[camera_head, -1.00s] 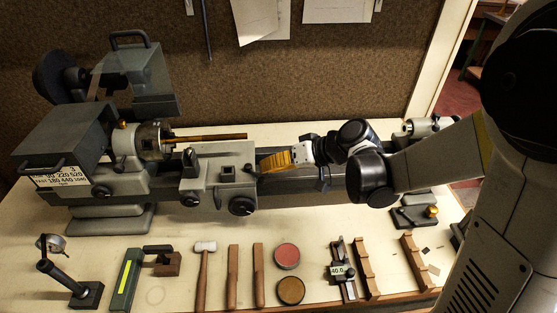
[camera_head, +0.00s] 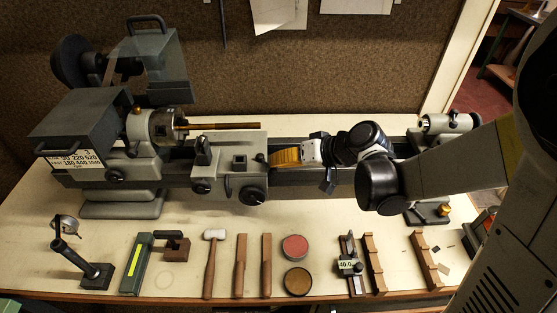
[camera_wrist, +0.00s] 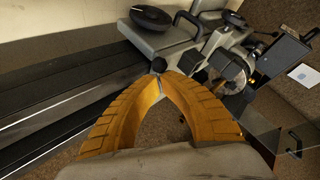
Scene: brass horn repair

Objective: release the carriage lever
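My gripper (camera_head: 275,158), with orange ribbed fingers, is at the right side of the lathe carriage (camera_head: 228,167). In the wrist view my gripper's fingertips (camera_wrist: 163,80) come together, with a dark ball knob (camera_wrist: 158,65) right at the tips. The knob appears to be the end of the carriage lever, and the fingers look closed on the lever just by it. The lever's lower part is hidden by the fingers. In the head view the lever cannot be made out behind my gripper.
The headstock and chuck (camera_head: 165,127) stand left of the carriage, with a thin brass rod (camera_head: 222,126) in front of the chuck. The tailstock (camera_head: 447,123) is at the right. A mallet (camera_head: 214,236), wooden strips and two round tins (camera_head: 296,247) lie along the bench front.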

